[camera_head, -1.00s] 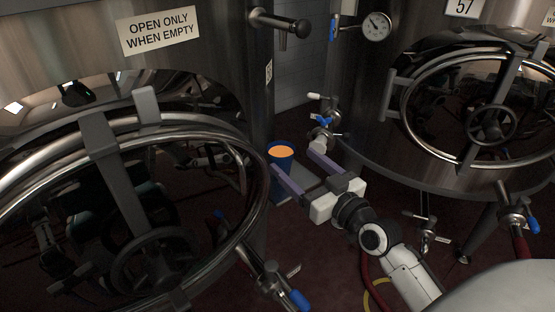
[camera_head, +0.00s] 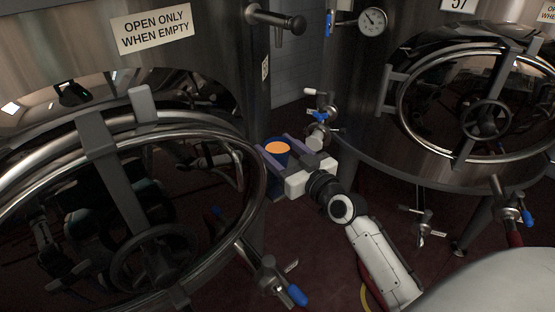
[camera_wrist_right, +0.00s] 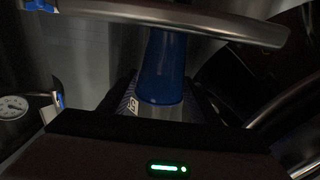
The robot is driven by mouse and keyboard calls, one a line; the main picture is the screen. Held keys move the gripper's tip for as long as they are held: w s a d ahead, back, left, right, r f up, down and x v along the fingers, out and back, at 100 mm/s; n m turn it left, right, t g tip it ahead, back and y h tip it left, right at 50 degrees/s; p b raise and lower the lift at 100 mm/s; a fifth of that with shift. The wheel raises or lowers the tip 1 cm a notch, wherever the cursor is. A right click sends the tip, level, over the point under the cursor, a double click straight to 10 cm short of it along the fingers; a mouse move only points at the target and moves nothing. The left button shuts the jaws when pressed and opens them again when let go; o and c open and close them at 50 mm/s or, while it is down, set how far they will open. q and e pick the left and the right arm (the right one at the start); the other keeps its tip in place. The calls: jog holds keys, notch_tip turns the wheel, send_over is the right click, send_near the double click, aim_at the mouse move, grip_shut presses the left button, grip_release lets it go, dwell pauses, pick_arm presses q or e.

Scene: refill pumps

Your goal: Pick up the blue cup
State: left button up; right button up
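I see no clear squeeze on the cup. In the right wrist view the blue cup (camera_wrist_right: 164,72) shows between the fingers, above the dark gripper body. My left gripper is not in view.
A large steel tank (camera_head: 200,85) with a round hatch (camera_head: 104,168) stands close on the left. Another tank (camera_head: 385,130) with a gauge (camera_head: 372,21) stands on the right. A valve (camera_head: 320,118) juts out just beyond the cup. Dark red floor shows below.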

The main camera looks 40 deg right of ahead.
jog(key=c, duration=0.7)
